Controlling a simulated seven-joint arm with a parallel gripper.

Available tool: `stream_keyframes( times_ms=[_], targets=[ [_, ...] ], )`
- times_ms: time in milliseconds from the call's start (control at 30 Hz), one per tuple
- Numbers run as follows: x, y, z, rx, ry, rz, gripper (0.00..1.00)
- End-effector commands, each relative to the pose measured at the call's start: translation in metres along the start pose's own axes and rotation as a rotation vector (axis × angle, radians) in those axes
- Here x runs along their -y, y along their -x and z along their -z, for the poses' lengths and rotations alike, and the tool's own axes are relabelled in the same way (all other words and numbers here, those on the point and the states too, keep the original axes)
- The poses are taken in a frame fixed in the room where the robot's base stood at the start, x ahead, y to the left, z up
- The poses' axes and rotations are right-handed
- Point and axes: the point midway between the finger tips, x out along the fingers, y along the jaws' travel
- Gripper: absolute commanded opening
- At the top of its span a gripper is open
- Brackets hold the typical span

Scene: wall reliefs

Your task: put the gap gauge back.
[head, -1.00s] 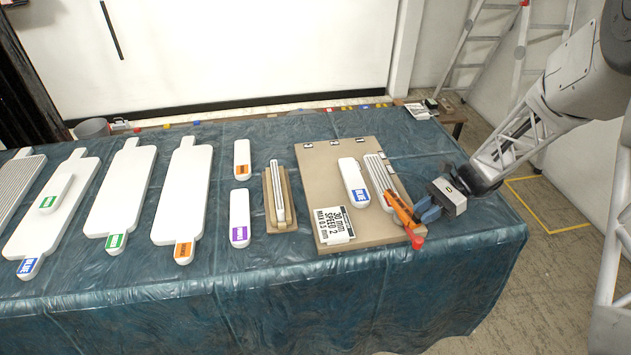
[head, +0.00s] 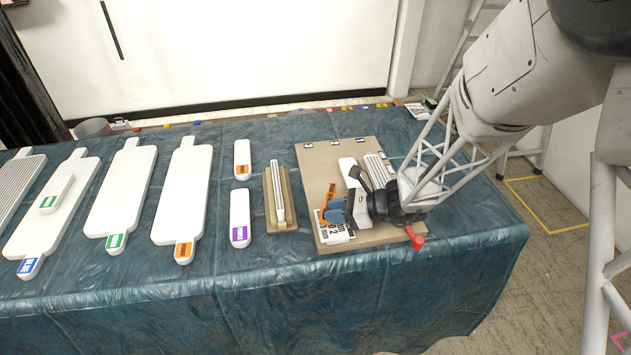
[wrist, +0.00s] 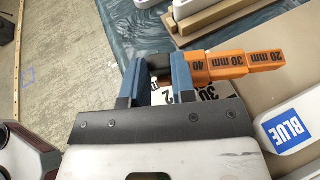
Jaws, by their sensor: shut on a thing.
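The gap gauge is an orange stepped block (head: 329,196) marked 40, 30 mm and 20 mm in the wrist view (wrist: 230,64). My gripper (head: 340,211) is shut on it; in the wrist view the blue fingers (wrist: 157,80) close around a dark part at its wide end. The gauge appears held above the tan board (head: 315,180), over the printed speed card (head: 335,236). In the wrist view the card is partly hidden behind the fingers and gauge. A white block labelled BLUE (wrist: 290,125) lies beside the gauge. I cannot tell the gap below the gauge.
On the board, a ribbed white piece (head: 374,166) is partly hidden by my arm. A red knob (head: 417,242) sits at the board's front right corner. A wooden holder with a white bar (head: 279,195) stands left of the board, then small labelled blocks (head: 240,215) and white paddles (head: 185,195).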

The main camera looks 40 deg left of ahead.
Motion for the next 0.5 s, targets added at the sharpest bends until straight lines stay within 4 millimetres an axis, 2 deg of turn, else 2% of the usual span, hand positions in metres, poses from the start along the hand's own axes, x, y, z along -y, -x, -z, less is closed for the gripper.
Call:
stream_keyframes(
  times_ms=[167, 500],
  targets=[
    [-0.0001, -0.0072, -0.0040, 0.001, -0.012, 0.029, 0.00],
    [0.0001, -0.0078, -0.0042, 0.001, -0.013, 0.032, 0.00]
  ],
)
